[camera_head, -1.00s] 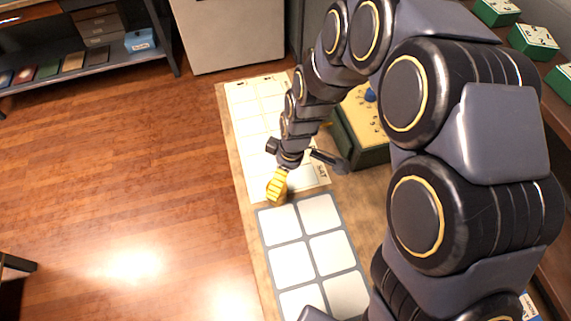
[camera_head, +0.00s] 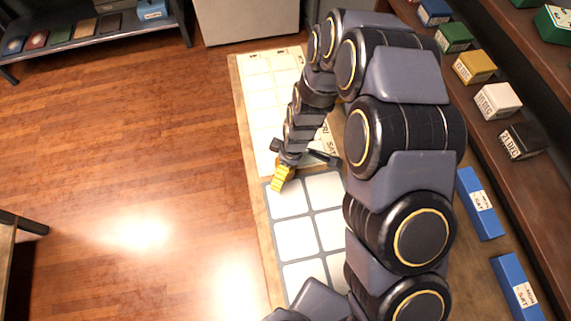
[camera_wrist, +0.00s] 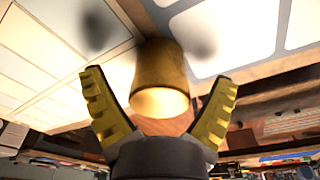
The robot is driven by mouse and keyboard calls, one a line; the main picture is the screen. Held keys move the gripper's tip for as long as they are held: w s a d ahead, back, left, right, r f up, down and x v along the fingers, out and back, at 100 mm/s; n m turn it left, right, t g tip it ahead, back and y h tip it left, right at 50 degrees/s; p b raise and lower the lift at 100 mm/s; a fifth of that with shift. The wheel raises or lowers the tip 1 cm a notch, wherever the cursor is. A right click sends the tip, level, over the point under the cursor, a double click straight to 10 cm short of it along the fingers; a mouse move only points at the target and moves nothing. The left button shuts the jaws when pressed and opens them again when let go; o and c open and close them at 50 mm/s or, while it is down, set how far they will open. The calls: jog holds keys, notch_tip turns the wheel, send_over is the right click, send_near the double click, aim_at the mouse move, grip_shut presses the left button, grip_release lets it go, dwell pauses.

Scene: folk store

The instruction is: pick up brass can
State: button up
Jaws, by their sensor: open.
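The brass can (camera_wrist: 160,65) shows in the wrist view as a short gold cylinder with a brightly lit end facing my gripper. It is at the strip between the white calendar sheet (camera_wrist: 45,50) and the white-squared board (camera_wrist: 225,35). My gripper (camera_wrist: 161,77) is open, its yellow ridged fingers spread left and right of the can with visible gaps. In the head view my gripper (camera_head: 282,178) is over the same strip of the table. I cannot make out the can separately from the yellow fingers there.
The white-squared board (camera_head: 296,238) and the calendar sheet (camera_head: 262,122) lie flat on the wooden table. Blue boxes (camera_head: 480,203) lie at the right, below a shelf with several small coloured boxes (camera_head: 475,67). Open floor (camera_head: 120,160) is at the left.

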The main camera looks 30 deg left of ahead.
jog(key=c, duration=1.2)
jog(key=shift+r, duration=0.1)
